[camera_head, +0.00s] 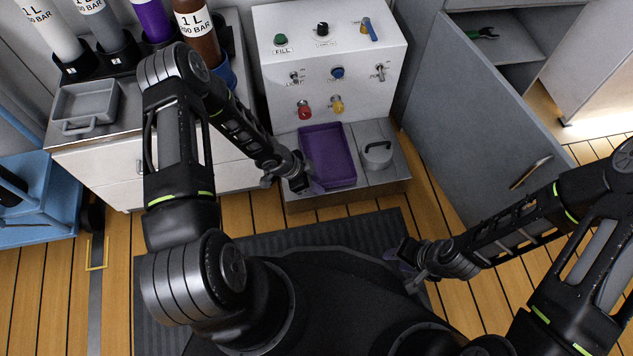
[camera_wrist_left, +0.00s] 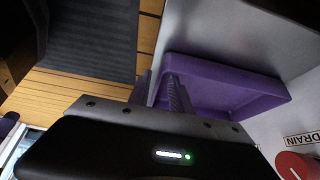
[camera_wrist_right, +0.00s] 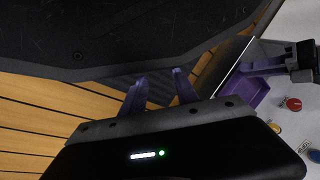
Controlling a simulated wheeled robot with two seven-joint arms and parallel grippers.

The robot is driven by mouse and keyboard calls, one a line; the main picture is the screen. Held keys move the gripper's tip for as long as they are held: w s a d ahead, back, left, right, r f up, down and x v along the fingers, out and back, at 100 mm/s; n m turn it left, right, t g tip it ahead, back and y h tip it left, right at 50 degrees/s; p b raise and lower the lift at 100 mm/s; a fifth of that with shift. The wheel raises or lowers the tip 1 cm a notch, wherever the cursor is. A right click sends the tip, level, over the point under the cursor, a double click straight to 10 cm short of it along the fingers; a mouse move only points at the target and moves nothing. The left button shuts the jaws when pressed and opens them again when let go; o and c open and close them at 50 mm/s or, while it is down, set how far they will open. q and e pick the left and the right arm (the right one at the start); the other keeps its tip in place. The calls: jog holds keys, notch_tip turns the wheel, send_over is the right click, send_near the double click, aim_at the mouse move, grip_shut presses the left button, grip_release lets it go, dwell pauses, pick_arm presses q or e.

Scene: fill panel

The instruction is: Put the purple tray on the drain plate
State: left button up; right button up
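The purple tray (camera_head: 328,155) lies on the metal plate (camera_head: 366,187) at the foot of the white panel, which I take for the drain plate. It also shows in the left wrist view (camera_wrist_left: 225,85), near a DRAIN label (camera_wrist_left: 301,139). My left gripper (camera_head: 317,186) is at the tray's near left corner. My right gripper (camera_head: 402,256) is open and empty, in front of the panel.
The white panel (camera_head: 335,50) has several knobs and switches. A grey block with a black handle (camera_head: 377,154) sits right of the tray. At left are a grey tray (camera_head: 85,100) and several bottles (camera_head: 155,20). An open cabinet door (camera_head: 475,120) stands at right.

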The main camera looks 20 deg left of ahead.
pick_arm(q)
jog(key=p+v, duration=0.5)
jog(key=v, duration=0.6)
jog(key=shift+a+r+p, duration=0.2)
jog(key=shift+r+p, duration=0.1)
jog(key=shift+p, duration=0.1)
jog(key=shift+s, duration=0.15)
jog(key=s+d+r+n, duration=0.1)
jog(key=s+d+n, duration=0.1)
jog(key=d+n, duration=0.3)
jog(key=s+d+r+n, duration=0.2)
jog(key=s+d, duration=0.1)
jog(key=d, duration=0.4)
jog(key=s+d+n+g+y, duration=0.1)
jog(key=s+d+n+g, duration=0.1)
jog(key=s+n, duration=0.4)
jog(key=s+d, duration=0.1)
jog(key=s, duration=0.2)
jog(key=shift+s+r+n, duration=0.3)
jog(key=shift+d, duration=0.1)
